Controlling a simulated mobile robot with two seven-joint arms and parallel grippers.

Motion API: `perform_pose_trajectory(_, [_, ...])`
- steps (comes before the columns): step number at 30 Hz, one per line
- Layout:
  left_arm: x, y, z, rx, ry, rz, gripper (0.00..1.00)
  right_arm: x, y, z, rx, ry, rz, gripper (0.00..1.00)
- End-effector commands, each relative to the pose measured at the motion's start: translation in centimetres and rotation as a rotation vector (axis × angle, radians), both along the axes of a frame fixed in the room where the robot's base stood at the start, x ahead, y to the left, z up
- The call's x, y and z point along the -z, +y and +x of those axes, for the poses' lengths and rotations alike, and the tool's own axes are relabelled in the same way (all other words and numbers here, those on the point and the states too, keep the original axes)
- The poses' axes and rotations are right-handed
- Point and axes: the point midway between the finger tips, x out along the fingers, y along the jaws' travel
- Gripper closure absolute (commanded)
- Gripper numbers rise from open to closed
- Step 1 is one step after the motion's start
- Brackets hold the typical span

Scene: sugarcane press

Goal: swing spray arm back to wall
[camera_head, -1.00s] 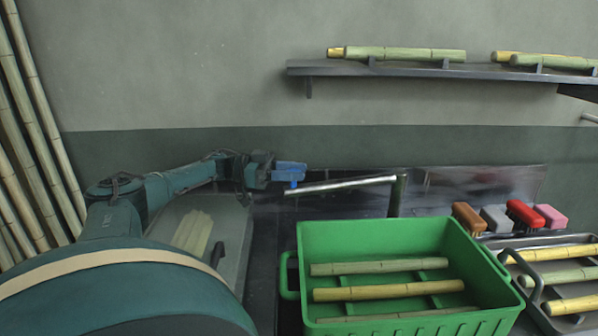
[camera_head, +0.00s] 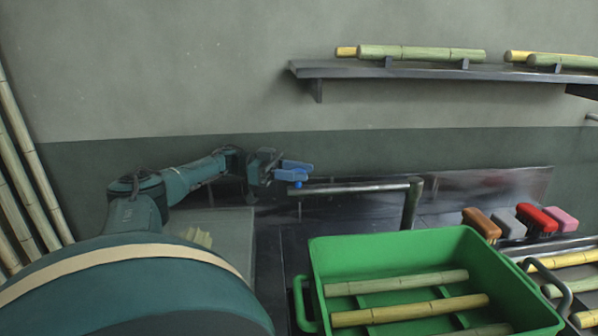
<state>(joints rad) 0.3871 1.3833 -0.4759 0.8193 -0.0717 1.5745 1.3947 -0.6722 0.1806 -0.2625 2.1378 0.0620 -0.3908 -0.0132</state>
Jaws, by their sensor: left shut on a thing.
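The spray arm (camera_head: 355,188) is a thin metal tube on an upright post (camera_head: 411,203) behind the green crate. It runs left from the post, roughly level, and lies nearly along the wall in the picture. My left gripper (camera_head: 293,172), with blue fingers, is at the tube's left end and is shut on it. The exact grip is small and partly hidden by the fingers. My right gripper is not in view.
A green crate (camera_head: 378,247) with sugarcane pieces stands in front of the post. Several brushes (camera_head: 535,219) and a rack of cane (camera_head: 567,262) are at the right. A wall shelf (camera_head: 420,72) holds cane above. Tall cane (camera_head: 30,170) leans at the left.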

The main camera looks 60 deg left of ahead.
Motion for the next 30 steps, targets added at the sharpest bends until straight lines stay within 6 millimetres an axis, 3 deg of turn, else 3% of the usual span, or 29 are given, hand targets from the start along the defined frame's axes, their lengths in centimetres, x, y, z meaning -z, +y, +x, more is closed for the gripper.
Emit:
perform_pose_trajectory(15, [-0.22,0.37,0.03,-0.012,-0.004,0.004,1.00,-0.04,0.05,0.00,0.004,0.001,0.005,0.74])
perform_pose_trajectory(16, [-0.23,0.37,0.04,-0.012,-0.004,0.004,0.64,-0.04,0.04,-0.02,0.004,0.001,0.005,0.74])
perform_pose_trajectory(23, [-0.16,0.26,0.00,-0.008,-0.003,0.003,0.46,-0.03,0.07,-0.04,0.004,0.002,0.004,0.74])
perform_pose_trajectory(30, [-0.07,0.26,-0.07,-0.004,-0.002,0.003,0.46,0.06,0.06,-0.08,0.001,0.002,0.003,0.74])
